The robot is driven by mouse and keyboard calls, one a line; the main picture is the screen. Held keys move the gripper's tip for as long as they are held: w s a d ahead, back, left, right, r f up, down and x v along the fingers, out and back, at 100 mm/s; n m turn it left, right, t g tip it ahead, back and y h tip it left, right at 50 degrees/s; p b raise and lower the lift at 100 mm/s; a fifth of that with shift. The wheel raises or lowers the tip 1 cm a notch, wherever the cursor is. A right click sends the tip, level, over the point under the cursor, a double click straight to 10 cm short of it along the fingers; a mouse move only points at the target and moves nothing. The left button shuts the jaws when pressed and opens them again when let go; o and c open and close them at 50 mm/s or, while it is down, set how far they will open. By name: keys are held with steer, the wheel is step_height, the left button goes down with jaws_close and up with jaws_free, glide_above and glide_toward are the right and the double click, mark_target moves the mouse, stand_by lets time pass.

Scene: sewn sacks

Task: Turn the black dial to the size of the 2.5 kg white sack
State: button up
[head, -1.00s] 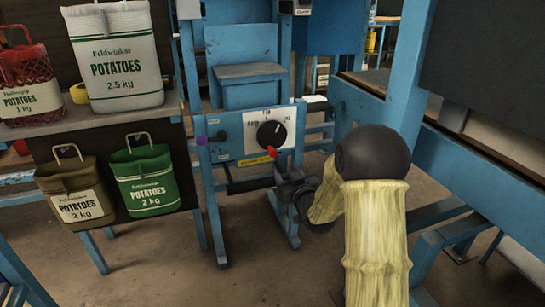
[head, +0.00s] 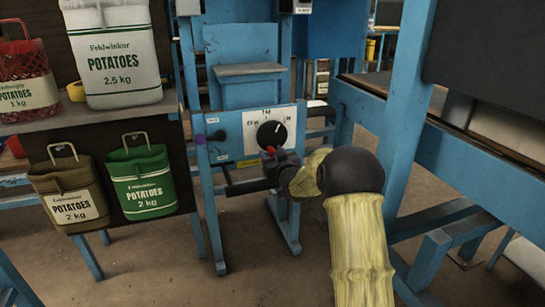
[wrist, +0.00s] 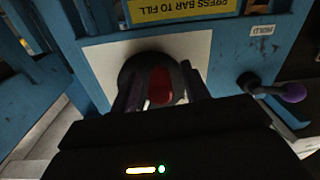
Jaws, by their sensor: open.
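The white sack (head: 120,66), marked POTATOES 2.5 kg, stands on the shelf at upper left in the head view. The black dial (head: 270,134) is on a white plate on the blue machine's panel. Its white mark points to the upper right; the size labels around it are too blurred to read surely. A red piece (head: 270,149) shows just below the dial. My gripper (head: 272,158) is open at the dial's lower edge. In the wrist view, the dial (wrist: 137,71) and the red piece (wrist: 159,86) lie between my fingers; contact is unclear.
A red mesh sack (head: 22,65) stands beside the white one. A brown sack (head: 65,180) and a green sack (head: 140,165) hang below. A purple knob (wrist: 293,92) is beside the dial in the wrist view. A yellow label (wrist: 180,8) reads PRESS BAR TO FILL.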

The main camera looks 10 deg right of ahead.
mark_target(282, 142)
steer(key=shift+c, duration=0.3)
steer(key=c, duration=0.9)
steer(key=shift+d+n, duration=0.1)
steer(key=shift+n, duration=0.2)
steer(key=n, duration=0.1)
steer(key=d+n, duration=0.1)
steer(key=n, duration=0.1)
steer(key=shift+w+f, duration=0.15)
steer(key=shift+w+d+r+n+b, duration=0.2)
steer(key=shift+d+n, duration=0.4)
steer(key=shift+n, duration=1.4)
steer(key=shift+s+d+r+n+b, duration=0.15)
steer(key=shift+d+r+n, duration=0.35)
steer(key=shift+n, duration=1.5)
steer(key=shift+w+d+r+n+b, duration=0.15)
steer(key=shift+d+n, duration=0.55)
steer(key=shift+n, duration=1.3)
